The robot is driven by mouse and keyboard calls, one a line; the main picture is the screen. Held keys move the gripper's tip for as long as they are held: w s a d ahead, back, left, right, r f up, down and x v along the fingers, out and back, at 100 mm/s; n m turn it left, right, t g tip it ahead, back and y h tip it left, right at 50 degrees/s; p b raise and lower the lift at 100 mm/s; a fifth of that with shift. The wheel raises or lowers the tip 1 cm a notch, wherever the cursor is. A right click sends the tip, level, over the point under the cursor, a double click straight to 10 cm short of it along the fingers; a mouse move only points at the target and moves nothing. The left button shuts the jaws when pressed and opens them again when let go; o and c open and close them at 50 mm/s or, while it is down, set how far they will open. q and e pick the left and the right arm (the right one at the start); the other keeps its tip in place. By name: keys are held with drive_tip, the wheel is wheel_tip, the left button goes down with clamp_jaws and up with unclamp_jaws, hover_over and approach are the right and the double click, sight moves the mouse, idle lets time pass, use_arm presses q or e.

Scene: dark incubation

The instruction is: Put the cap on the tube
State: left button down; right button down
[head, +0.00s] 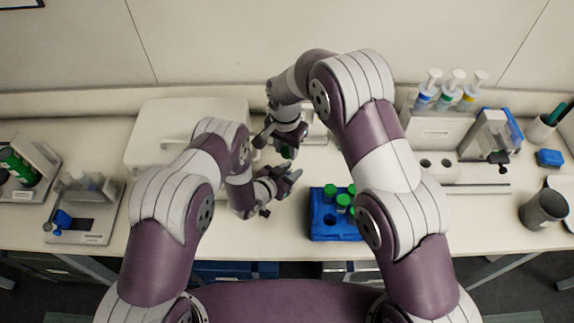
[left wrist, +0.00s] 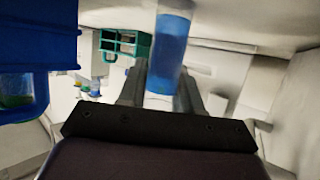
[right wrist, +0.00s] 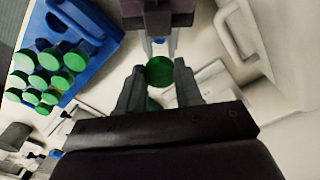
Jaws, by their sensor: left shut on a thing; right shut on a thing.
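My left gripper (left wrist: 160,95) is shut on a tube (left wrist: 171,45) of blue liquid, whose upper end runs out of the left wrist view. In the head view my left gripper (head: 287,178) is over the table, just below my right gripper (head: 287,150). My right gripper (right wrist: 158,72) is shut on a green cap (right wrist: 160,71), which sits between its fingertips. The cap also shows in the head view (head: 287,153). In the right wrist view the left gripper (right wrist: 158,42) is close beyond the cap. The cap and tube appear apart.
A blue rack (head: 322,232) with several green-capped tubes stands to the right of the grippers. A white box (head: 170,118) stands behind my left arm. A pipette stand (head: 440,132) is at the right and a grey cup (head: 543,208) at the far right.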

sight(287, 166)
drive_tip(key=shift+f, duration=1.95)
drive_tip(key=shift+f, duration=0.85)
drive_tip(key=shift+f, duration=0.6)
drive_tip(key=m, duration=0.3)
drive_tip(key=shift+m, duration=0.3)
drive_tip(key=c, duration=0.8)
unclamp_jaws()
drive_tip(key=shift+o, duration=0.2)
